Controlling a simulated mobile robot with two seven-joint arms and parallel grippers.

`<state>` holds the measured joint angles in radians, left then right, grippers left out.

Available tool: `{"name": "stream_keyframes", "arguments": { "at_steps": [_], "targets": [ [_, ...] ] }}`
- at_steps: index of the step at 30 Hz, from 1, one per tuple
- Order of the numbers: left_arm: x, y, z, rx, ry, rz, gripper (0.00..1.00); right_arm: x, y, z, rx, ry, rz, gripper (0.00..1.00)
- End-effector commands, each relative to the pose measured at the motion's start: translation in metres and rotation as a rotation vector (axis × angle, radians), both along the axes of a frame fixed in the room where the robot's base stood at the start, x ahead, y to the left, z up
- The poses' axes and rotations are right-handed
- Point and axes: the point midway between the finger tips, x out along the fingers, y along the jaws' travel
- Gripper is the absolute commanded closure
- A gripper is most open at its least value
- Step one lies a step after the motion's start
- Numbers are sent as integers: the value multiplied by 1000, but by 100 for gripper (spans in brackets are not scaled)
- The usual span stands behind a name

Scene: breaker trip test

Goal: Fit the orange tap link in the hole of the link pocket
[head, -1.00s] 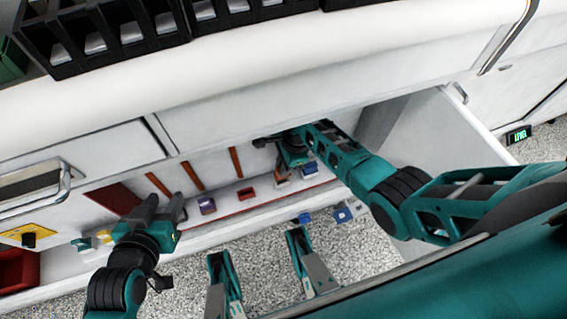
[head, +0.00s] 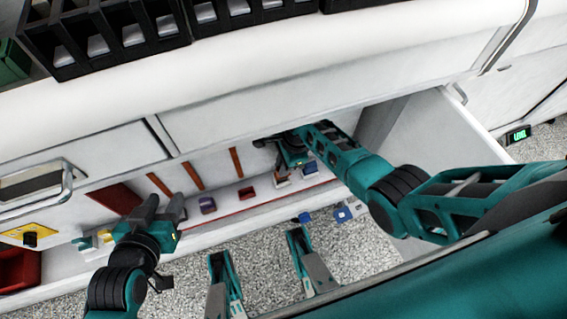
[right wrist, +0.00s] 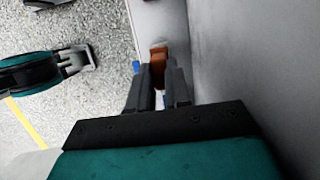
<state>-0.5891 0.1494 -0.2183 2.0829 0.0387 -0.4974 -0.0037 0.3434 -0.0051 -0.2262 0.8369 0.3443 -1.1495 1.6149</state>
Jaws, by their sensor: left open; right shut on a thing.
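The orange tap link (right wrist: 158,56) shows in the right wrist view between the fingertips of my right gripper (right wrist: 159,72), which is shut on it. In the head view my right gripper (head: 282,162) is inside the open bay, over the pale ledge, and mostly hides the link. A small red block with a dark top (head: 247,193) sits on the ledge left of this gripper; I cannot tell whether it is the link pocket. The pocket's hole cannot be made out. My left gripper (head: 163,208) is open and empty, in front of the bay's left part.
Orange-brown strips (head: 193,176) stand on the back wall. A white panel (head: 425,130) bounds the bay at right. A yellow plate with a black knob (head: 30,238) is at far left.

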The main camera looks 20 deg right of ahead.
Motion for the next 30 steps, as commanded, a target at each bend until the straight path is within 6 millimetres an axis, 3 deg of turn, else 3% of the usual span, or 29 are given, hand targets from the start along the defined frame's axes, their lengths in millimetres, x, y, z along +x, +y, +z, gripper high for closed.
{"name": "stream_keyframes", "arguments": {
  "at_steps": [16,30],
  "targets": [
    [0,0,4,-3,0,2,57,0,0,0,0,0,0,100],
    [0,-1,-4,-2,-1,1,57,0,0,-11,1,0,0,100]
  ]
}}
